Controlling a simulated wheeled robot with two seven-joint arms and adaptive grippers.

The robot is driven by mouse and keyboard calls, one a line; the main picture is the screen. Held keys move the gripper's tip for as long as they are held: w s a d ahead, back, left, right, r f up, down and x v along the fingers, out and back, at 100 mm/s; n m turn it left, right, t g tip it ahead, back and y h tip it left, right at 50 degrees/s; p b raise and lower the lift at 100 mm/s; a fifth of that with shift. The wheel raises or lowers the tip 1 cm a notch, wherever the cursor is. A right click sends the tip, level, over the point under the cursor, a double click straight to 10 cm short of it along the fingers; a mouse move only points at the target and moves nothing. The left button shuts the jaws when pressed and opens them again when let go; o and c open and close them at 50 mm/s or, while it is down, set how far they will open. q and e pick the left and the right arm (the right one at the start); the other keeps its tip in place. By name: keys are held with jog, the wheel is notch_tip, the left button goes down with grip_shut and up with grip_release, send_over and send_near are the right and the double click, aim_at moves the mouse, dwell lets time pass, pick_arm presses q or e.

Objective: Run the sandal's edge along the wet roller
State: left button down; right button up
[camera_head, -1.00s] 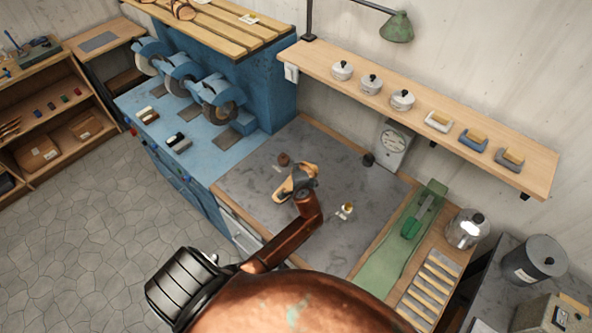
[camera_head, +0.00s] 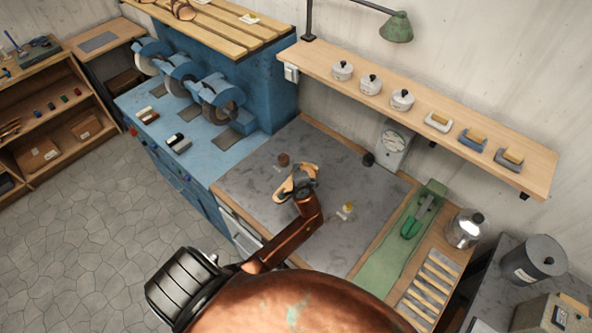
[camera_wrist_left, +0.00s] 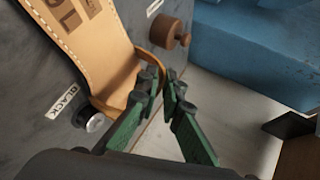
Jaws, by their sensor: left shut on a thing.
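The tan leather sandal (camera_head: 290,185) is tilted in my left gripper (camera_head: 304,178) over the grey worktop. In the left wrist view the green fingers of this gripper (camera_wrist_left: 168,92) are shut on the sandal's strap edge, and the sandal's stamped footbed (camera_wrist_left: 95,40) reaches to the upper left. A small round metal-and-black roller-like piece (camera_wrist_left: 97,122) sits beside a label reading BLACK, just below the sandal. Whether they touch is unclear. A brown roller-like knob (camera_wrist_left: 168,33) stands beyond the fingers; it also shows in the head view (camera_head: 283,158). My right gripper is out of view.
A yellow-topped small piece (camera_head: 347,208) stands on the grey worktop (camera_head: 355,185). Blue grinding wheels (camera_head: 218,98) stand at the left. A shelf (camera_head: 535,175) with pots and brushes hangs behind. A green mat (camera_head: 385,268) with a green-handled tool lies right.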

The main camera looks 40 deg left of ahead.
pick_arm(q)
jog(key=shift+w+d+r, duration=0.2)
jog(key=shift+w+r, duration=0.05)
jog(key=shift+w, duration=0.4)
jog(key=shift+w+d, duration=0.1)
jog(key=shift+w, duration=0.1)
jog(key=shift+p, duration=0.3)
jog(key=shift+w, duration=0.1)
dwell(0.3)
